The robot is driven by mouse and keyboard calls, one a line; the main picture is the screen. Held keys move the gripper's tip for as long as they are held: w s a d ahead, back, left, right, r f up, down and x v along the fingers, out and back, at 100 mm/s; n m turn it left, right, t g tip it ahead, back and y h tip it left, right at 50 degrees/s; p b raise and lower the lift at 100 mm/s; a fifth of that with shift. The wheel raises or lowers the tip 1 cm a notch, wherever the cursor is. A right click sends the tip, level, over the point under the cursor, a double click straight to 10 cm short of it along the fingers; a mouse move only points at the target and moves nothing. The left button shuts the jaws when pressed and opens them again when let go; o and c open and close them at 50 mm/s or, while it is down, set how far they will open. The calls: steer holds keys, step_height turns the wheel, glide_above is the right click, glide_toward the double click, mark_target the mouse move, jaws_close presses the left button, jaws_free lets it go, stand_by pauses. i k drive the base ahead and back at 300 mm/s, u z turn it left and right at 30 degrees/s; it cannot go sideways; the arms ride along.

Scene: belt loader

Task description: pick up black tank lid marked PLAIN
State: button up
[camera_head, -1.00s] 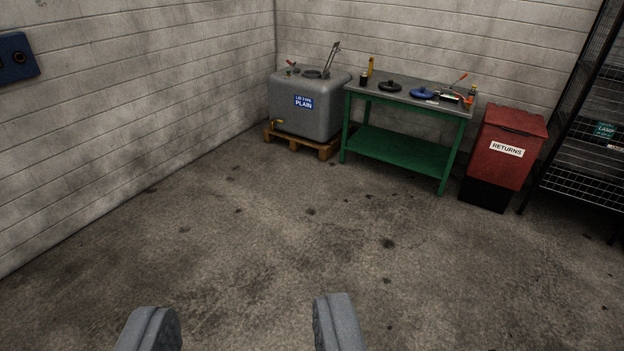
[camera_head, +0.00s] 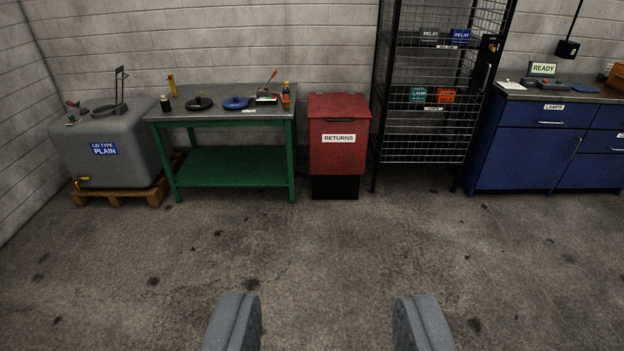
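A black round lid (camera_head: 199,103) with a knob lies on the grey top of the green workbench (camera_head: 219,90). A blue round lid (camera_head: 236,102) lies to its right. Any marking on the black lid is too small to read. A grey tank (camera_head: 104,150) stands left of the bench on a wooden pallet; its blue sign reads "LID TYPE PLAIN". Its top opening shows no lid on it. My gripper (camera_head: 330,325) is open and empty at the bottom of the view, well away from the bench across the floor.
A red RETURNS bin (camera_head: 338,147) stands right of the bench. A black wire cage shelf (camera_head: 430,120) and blue cabinets (camera_head: 530,150) stand further right. A bottle, tools and small items share the bench top. The concrete floor (camera_head: 300,245) in front is clear.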

mark_target(198, 103)
steer(key=z, duration=0.25)
steer(key=i, duration=2.5)
steer(key=u, duration=0.75)
steer(key=i, duration=1.35)
steer(key=u, duration=0.55)
